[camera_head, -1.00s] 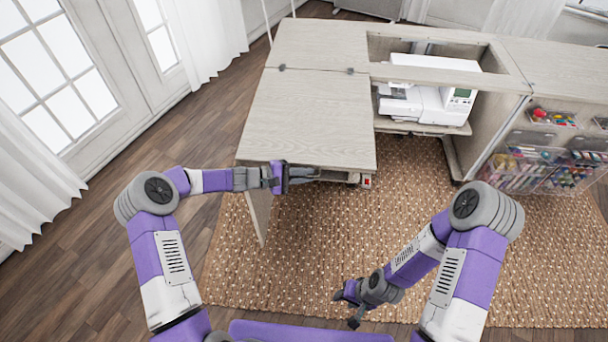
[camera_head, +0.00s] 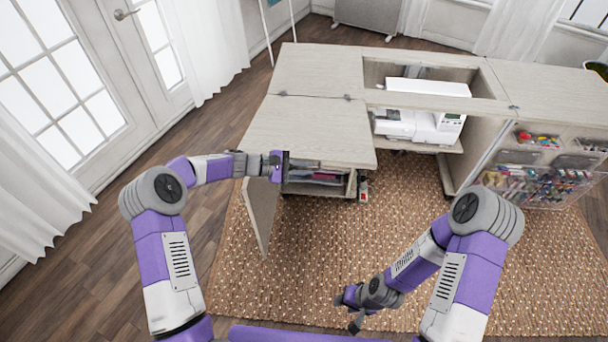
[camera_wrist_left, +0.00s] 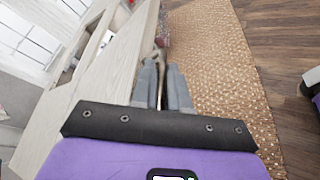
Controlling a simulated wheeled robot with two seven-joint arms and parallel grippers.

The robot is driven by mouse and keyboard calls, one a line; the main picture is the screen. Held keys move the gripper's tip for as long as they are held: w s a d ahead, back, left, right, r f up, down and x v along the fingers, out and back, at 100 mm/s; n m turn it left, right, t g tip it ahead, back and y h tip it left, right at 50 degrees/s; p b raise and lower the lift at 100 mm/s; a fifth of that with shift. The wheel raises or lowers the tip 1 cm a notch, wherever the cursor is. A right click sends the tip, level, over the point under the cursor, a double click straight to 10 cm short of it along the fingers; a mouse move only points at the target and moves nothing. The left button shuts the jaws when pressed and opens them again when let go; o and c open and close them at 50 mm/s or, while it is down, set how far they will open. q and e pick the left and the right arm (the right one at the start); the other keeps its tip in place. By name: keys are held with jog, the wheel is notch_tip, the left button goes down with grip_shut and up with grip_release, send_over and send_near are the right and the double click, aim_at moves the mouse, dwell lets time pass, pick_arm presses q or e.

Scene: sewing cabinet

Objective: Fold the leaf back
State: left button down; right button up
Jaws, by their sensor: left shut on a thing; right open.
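The leaf (camera_head: 310,130) is a pale wood-grain panel joined to the cabinet top (camera_head: 318,70) by small hinges along its far edge. Its near edge appears raised, with shelves showing below it. In the left wrist view the grey fingers (camera_wrist_left: 162,75) are close together beside the pale leaf surface (camera_wrist_left: 100,95). My right gripper (camera_head: 352,306) is open and empty, low over the rug, well apart from the cabinet.
A white sewing machine (camera_head: 420,110) sits in the cabinet opening right of the leaf. A support panel (camera_head: 261,215) stands below the leaf's left side. Shelves (camera_head: 318,176) with folded items show underneath. Thread bins (camera_head: 535,182) hang at right. The woven rug (camera_head: 440,215) in front is clear.

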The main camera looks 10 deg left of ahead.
pick_arm(q)
jog(key=w+r+p, duration=0.4)
jog(key=r, duration=0.4)
jog(key=w+r+p, duration=0.3)
jog(key=r+p, duration=0.2)
jog(key=r, duration=0.4)
jog(key=shift+w+n+g, duration=0.3)
jog(key=shift+w+n, duration=0.1)
